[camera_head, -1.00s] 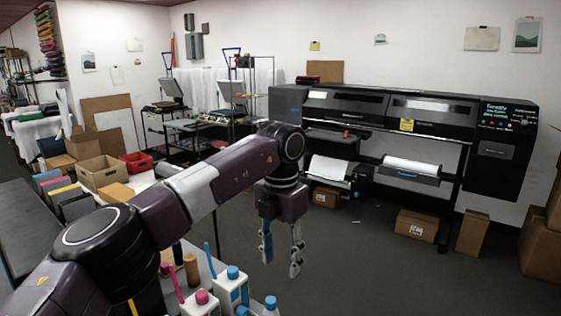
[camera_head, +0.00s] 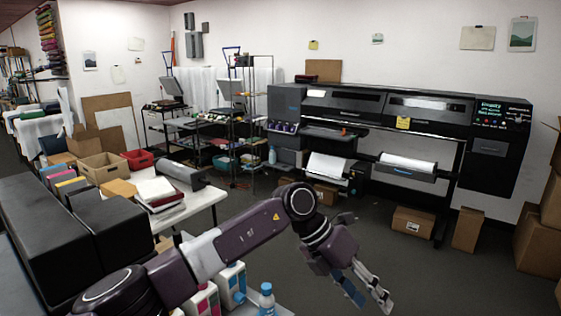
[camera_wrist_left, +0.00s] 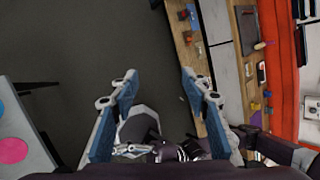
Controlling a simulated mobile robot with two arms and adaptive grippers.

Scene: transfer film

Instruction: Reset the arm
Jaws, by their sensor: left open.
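My left arm (camera_head: 245,230) comes in from the lower left of the head view and reaches over the grey floor. My left gripper (camera_head: 370,297) hangs at the lower middle right, tilted down and to the right. Its two fingers are apart with nothing between them. In the left wrist view the gripper (camera_wrist_left: 158,85) also shows open and empty, with dark floor between the blue-padded fingers.
A white table (camera_head: 205,200) with books, a cardboard box (camera_head: 103,168) and a red bin (camera_head: 137,159) stands at left. Bottles (camera_head: 266,297) stand below my forearm. A large black printer (camera_head: 390,110) stands behind. Floor to the right of the gripper is clear.

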